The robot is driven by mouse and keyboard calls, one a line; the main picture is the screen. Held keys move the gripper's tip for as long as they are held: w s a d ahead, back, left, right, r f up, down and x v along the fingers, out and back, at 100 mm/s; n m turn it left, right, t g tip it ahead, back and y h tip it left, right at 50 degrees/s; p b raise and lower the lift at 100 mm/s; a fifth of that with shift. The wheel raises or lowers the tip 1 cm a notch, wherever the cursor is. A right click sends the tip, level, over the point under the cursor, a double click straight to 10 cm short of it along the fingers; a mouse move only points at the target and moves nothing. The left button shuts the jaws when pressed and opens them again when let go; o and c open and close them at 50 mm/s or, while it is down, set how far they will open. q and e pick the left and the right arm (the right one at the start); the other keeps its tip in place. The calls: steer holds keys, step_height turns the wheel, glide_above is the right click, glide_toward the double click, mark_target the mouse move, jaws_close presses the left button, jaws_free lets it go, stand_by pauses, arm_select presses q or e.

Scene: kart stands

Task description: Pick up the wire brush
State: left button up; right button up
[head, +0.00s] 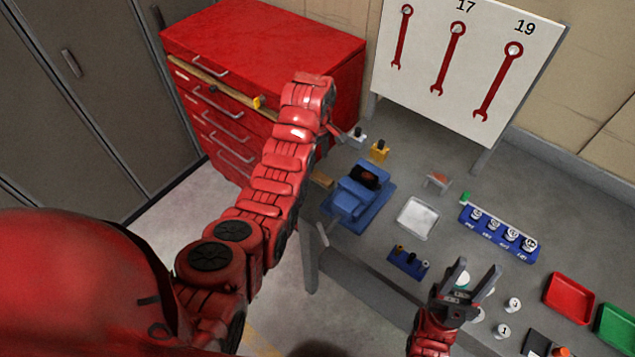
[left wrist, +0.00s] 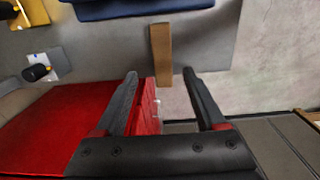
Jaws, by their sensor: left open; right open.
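A plain wooden bar (head: 322,180), probably the wire brush's handle, lies at the bench's edge, left of the blue vise; no bristles show. In the left wrist view the wooden bar (left wrist: 161,50) runs away from me, its near end between my fingertips and in line with the gap. My left gripper (left wrist: 160,73) is open and empty; I cannot tell its height above the bar. In the head view my left gripper (head: 337,131) is mostly hidden by its arm. My right gripper (head: 478,268) is open above the bench's front, with nothing visibly held.
The blue vise (head: 362,198) stands beside the bar. A red drawer cabinet (head: 265,42) is close to my left arm. The bench also has a yellow block (head: 378,151), a white tray (head: 417,218), a blue rack (head: 498,233) and a red tray (head: 570,298).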

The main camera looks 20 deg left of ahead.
mark_target(317, 173)
arm_select(q)
steer(key=shift+f, duration=0.1)
steer(key=f+p, duration=0.3)
steer(key=shift+s, duration=0.3)
steer(key=shift+f+p, duration=0.45)
steer(key=shift+f, duration=0.3)
steer(key=shift+w+f, duration=0.15)
steer(key=shift+f, duration=0.2)
jaws_close()
